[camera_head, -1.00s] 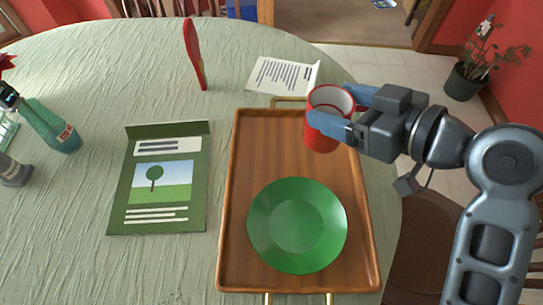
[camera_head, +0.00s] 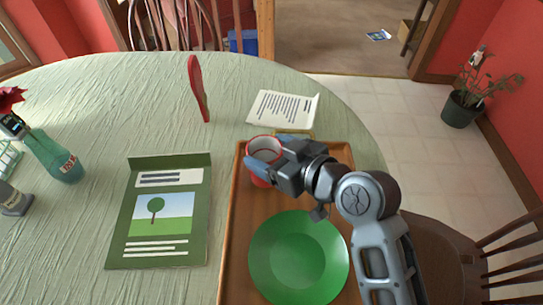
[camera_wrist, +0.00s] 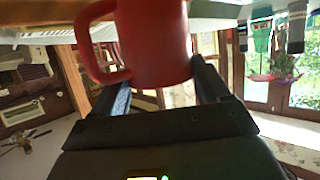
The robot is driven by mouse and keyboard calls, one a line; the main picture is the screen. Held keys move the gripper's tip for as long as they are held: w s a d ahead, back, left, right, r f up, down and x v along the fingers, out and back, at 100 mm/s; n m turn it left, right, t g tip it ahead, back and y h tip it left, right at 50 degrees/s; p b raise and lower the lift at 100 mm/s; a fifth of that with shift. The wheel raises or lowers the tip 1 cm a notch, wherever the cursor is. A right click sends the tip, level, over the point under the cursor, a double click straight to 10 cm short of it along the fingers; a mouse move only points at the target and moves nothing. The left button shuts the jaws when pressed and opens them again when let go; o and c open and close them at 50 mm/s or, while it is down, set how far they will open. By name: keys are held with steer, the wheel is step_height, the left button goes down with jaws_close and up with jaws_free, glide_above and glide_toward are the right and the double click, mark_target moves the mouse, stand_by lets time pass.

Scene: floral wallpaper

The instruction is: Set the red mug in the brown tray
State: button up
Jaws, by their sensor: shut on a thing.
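The red mug (camera_head: 263,147) has a white inside and is upright at the far left part of the brown tray (camera_head: 236,215). I cannot tell whether its base touches the tray floor. My gripper (camera_head: 267,157) is shut on the mug, with a blue finger on each side of it; the near finger and the wrist hide part of the mug. In the wrist view the red mug (camera_wrist: 155,45) sits between the fingers, its handle at the left. A green plate (camera_head: 298,257) lies in the near part of the tray.
A green leaflet (camera_head: 160,242) lies left of the tray. A printed sheet (camera_head: 283,108) lies beyond it, and a red upright object (camera_head: 198,88) stands to the far left. A green bottle (camera_head: 55,157) is at the left.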

steer(key=shift+f, duration=0.8)
steer(key=shift+f, duration=0.1)
steer(key=shift+f, duration=0.15)
steer(key=o, duration=1.6)
steer(key=shift+r, duration=0.3)
steer(key=v, duration=1.2)
steer(key=shift+b, duration=0.35)
